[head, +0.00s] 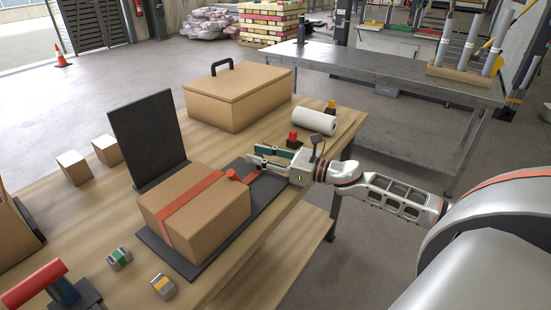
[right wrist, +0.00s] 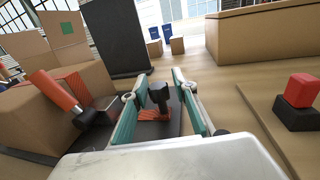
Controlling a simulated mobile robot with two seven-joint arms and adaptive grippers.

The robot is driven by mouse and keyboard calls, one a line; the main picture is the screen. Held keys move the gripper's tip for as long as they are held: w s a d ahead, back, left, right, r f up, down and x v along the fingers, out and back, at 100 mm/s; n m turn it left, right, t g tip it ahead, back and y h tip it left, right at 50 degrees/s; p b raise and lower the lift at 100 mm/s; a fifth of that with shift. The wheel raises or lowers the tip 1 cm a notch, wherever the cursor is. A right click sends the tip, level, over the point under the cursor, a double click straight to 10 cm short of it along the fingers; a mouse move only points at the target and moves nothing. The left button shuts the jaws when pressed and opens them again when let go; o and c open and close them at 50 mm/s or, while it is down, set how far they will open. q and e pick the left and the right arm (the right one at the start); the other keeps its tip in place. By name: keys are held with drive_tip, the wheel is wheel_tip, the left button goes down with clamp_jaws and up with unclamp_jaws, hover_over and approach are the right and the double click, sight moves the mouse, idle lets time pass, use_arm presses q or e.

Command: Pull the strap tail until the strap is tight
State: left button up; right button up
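A cardboard box (head: 205,215) has an orange strap (head: 180,212) running over its top. A red-orange buckle-like part (head: 232,174) sits at the box's far right edge; a red cylindrical part (right wrist: 52,90) shows there in the right wrist view. An orange strip, apparently the strap tail (head: 251,177), extends beyond the box; it also shows low between my fingers in the right wrist view (right wrist: 153,115), beside a black post (right wrist: 159,94). My right gripper (head: 253,157) is open, its teal fingers apart (right wrist: 160,82). Contact with the tail cannot be told. My left gripper is out of view.
The box rests on a dark mat (head: 158,247) with a dark upright panel (head: 147,138) behind. A lidded carton (head: 236,100), a white roll (head: 314,121) and a red button (head: 293,138) stand beyond my right gripper. Small blocks (head: 119,259) lie in front.

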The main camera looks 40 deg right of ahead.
drive_tip(key=v, duration=1.1)
drive_tip(key=shift+s+d, duration=0.25)
idle(0.4)
